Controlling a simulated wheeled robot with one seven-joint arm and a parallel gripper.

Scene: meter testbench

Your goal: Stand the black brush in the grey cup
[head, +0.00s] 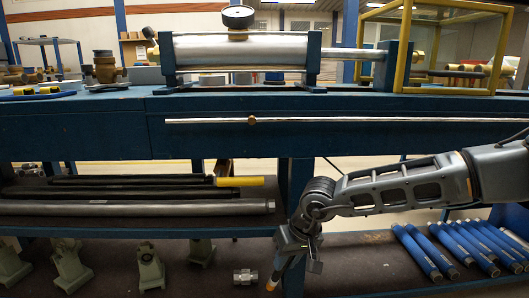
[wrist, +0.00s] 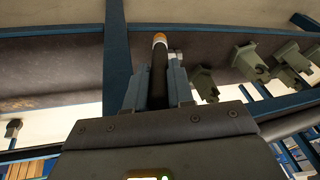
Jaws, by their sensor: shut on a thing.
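My gripper (head: 292,262) hangs low in front of the lower shelf in the head view, pointing down. It is shut on the black brush (head: 273,277), whose light-brown or orange end points down below the fingers. In the wrist view the dark brush (wrist: 159,65) stands out between the two fingers of my gripper (wrist: 160,84), with its white-and-orange end away from the palm. The rest of the brush is hidden by the fingers.
A blue bench (head: 80,130) spans the view, with a metal cylinder and gauge (head: 237,18) on top. A thin rod (head: 340,121) runs along the bench front.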

